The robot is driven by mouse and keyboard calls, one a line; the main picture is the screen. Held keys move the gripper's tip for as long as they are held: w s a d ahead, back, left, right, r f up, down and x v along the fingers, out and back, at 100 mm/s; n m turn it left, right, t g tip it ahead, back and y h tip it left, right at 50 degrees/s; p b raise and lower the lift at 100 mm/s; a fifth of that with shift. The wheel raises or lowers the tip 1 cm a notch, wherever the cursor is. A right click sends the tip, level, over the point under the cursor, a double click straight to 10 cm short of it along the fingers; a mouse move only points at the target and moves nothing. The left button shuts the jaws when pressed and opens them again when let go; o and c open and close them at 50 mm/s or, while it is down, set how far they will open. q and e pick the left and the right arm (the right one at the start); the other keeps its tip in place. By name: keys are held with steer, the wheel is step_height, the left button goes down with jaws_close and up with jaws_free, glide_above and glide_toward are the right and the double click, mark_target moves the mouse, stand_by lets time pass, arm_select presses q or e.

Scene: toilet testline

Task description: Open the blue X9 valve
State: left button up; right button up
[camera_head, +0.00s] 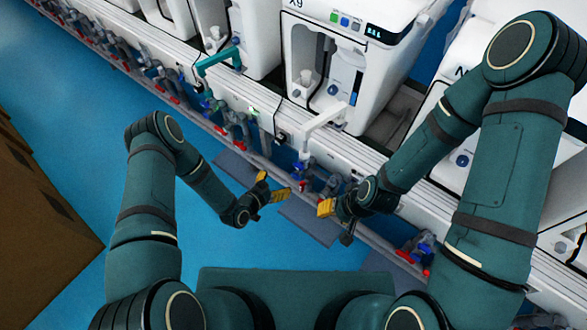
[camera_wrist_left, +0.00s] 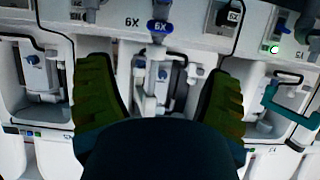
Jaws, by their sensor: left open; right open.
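The blue X9 valve (camera_wrist_left: 158,27) shows in the left wrist view, on the front rail beside an upside-down X9 label. It lies ahead of the gap between my left fingers, apart from both. My left gripper (camera_head: 276,185) is open and empty, with yellow fingers pointing toward the rail; its fingers also frame the left wrist view (camera_wrist_left: 160,68). In the head view, small blue and red valves (camera_head: 299,170) sit just beyond its fingertips; I cannot tell there which is the X9 one. My right gripper (camera_head: 326,207) is open and empty, close to the right of the left one.
The white X9 machine (camera_head: 315,95) stands behind the rail (camera_head: 335,160), with a white arm-like part projecting toward it. More blue and red valves (camera_head: 418,250) line the pipe to both sides. Brown boxes (camera_head: 40,200) stand at the left. Blue floor between is clear.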

mark_target(297, 167)
arm_select(q)
steer(key=b+x, duration=0.3)
steer(key=x, duration=1)
steer(key=shift+c, duration=0.3)
steer(key=c, duration=1.1)
